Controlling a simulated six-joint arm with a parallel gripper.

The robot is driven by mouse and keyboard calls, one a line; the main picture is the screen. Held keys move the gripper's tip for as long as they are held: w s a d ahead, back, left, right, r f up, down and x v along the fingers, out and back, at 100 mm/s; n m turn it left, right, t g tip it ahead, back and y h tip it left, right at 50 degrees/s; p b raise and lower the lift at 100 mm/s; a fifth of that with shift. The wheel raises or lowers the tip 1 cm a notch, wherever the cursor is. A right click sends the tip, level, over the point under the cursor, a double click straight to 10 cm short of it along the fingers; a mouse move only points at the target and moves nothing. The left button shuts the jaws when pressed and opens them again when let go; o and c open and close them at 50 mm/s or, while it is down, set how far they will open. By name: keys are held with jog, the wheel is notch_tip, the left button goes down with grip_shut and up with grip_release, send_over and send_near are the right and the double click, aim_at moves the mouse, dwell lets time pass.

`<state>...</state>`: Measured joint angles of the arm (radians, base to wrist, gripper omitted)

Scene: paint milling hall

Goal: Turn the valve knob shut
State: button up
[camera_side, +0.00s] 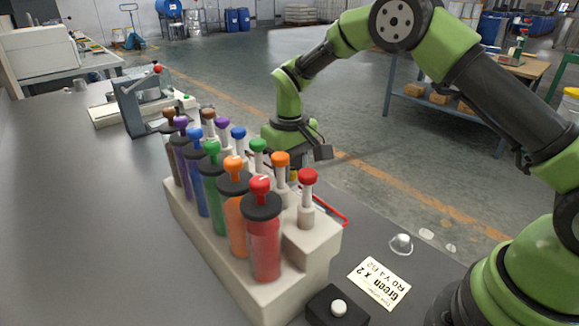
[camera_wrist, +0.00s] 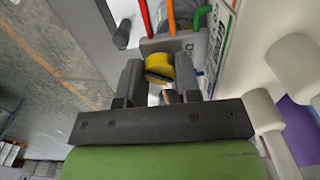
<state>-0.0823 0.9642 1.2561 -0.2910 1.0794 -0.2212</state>
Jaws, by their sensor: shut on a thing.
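A yellow round valve knob (camera_wrist: 159,68) with a dark stripe shows in the wrist view, on a grey block. My gripper (camera_wrist: 160,77) has one finger on each side of the knob and is shut on it. The knob's lower part is partly hidden near the gripper. In the side view a small yellow patch (camera_side: 293,175) shows low below my wrist, behind the dispenser rack. My gripper's fingers are hidden there by the rack.
A beige rack (camera_side: 315,250) of coloured plunger dispensers stands close in front of my gripper. A paper card (camera_side: 379,283) and a black button box (camera_side: 338,308) lie at the front.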

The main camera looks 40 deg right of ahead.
jog(key=shift+m, duration=2.2)
jog(key=o, duration=0.9)
jog(key=shift+o, duration=0.2)
notch_tip(320, 180, up, 10)
